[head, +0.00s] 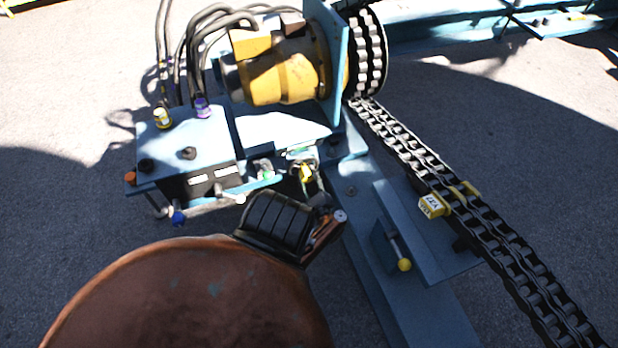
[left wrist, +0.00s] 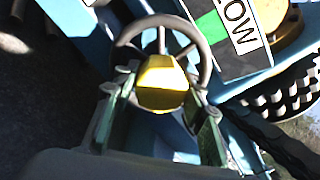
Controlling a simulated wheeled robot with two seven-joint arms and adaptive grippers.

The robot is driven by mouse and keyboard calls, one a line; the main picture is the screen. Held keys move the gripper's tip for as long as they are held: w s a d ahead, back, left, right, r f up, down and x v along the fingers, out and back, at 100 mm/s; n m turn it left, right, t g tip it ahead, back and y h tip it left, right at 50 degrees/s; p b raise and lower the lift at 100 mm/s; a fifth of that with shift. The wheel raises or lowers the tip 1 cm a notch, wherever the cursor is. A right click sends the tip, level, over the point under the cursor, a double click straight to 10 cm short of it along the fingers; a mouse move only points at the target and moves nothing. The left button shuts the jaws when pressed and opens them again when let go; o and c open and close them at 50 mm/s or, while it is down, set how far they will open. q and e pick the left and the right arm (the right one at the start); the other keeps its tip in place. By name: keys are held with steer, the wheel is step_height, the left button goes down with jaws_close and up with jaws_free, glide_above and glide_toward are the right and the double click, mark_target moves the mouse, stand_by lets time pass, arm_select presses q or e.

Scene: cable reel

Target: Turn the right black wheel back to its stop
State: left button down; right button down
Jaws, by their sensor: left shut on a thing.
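The black wheel, a small dark ring with a yellow hub, shows in the left wrist view (left wrist: 205,62) at the top middle. In the head view the wheel (head: 303,171) is small, at the right end of the blue control box's front, partly hidden. My left gripper (head: 314,194) reaches it from below in the head view. In the left wrist view my left gripper (left wrist: 160,108) has one finger on each side of the yellow hub, shut on the wheel. Exactly where the fingertips touch the rim is hard to see. My right gripper is not in view.
The blue control box (head: 195,135) has several knobs and hoses behind it. A yellow motor (head: 280,78) and a black sprocket (head: 369,50) stand behind. A heavy chain (head: 500,235) runs right, past a yellow-tipped lever (head: 404,265). Open pavement lies at the left.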

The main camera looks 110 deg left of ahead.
arm_select(q)
steer(key=shift+d+f, duration=0.1)
steer(key=c, duration=1.5)
jaws_free()
steer(key=shift+o, duration=1.3)
